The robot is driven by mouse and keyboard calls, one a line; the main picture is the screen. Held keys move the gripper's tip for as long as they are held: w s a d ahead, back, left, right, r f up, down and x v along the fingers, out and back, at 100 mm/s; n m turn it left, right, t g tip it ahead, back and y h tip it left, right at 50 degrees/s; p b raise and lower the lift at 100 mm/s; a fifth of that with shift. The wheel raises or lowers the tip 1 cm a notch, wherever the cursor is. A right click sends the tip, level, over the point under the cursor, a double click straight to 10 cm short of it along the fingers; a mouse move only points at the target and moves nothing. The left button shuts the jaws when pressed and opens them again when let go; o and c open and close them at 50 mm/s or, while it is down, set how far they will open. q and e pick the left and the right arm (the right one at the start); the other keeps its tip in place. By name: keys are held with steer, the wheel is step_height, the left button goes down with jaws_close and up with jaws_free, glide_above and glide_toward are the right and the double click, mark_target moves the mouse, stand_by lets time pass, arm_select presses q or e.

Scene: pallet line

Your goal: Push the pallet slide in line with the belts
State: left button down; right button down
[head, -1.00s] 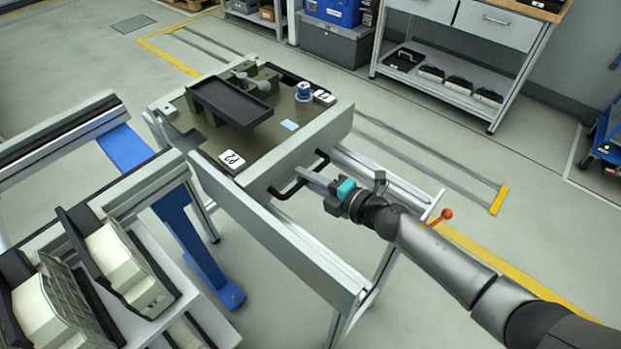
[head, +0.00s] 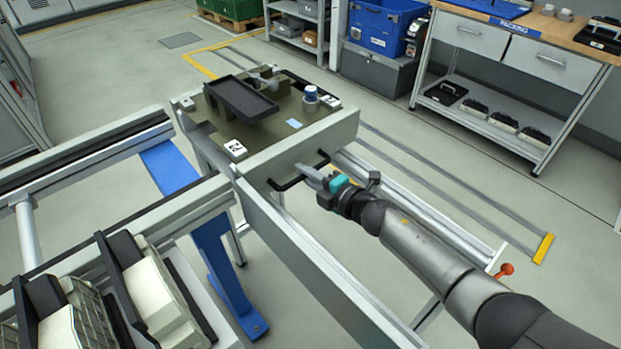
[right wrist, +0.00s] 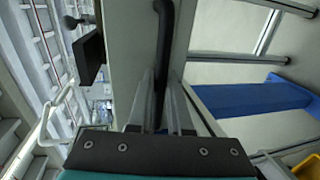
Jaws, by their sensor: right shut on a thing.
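The pallet slide (head: 268,155) is an olive-topped carriage with a pale front panel, on two long rails in the head view. It bears a black tray (head: 240,99) and a P2 label (head: 235,149). A black bar handle (head: 285,186) is on its front panel. My right gripper (head: 308,172) is shut on this handle; the right wrist view shows the handle (right wrist: 163,45) between the fingers (right wrist: 161,100). At left, the far belt rail (head: 85,150) and near belt rail (head: 125,236) end close to the slide's left side. Exact alignment cannot be told. My left gripper is not in view.
Black-and-cream cases (head: 160,300) stand at the lower left. A blue leg (head: 222,270) supports the belt frame. A red-knobbed lever (head: 504,270) is at the lower right. A packing bench (head: 510,60) stands at the back right.

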steer(key=shift+w+a+r, duration=0.1)
steer(key=shift+r, duration=0.05)
steer(key=c, duration=1.3)
jaws_free()
steer(key=o, duration=0.5)
steer(key=shift+w, duration=0.1)
steer(key=shift+c, duration=0.2)
steer(key=shift+s+d+p, duration=0.3)
steer(key=shift+s+d, duration=0.05)
steer(key=shift+s, duration=0.05)
steer(key=p+v, duration=0.3)
steer(key=v, duration=1.1)
steer(key=shift+s+d, duration=0.1)
steer(key=shift+s, duration=0.05)
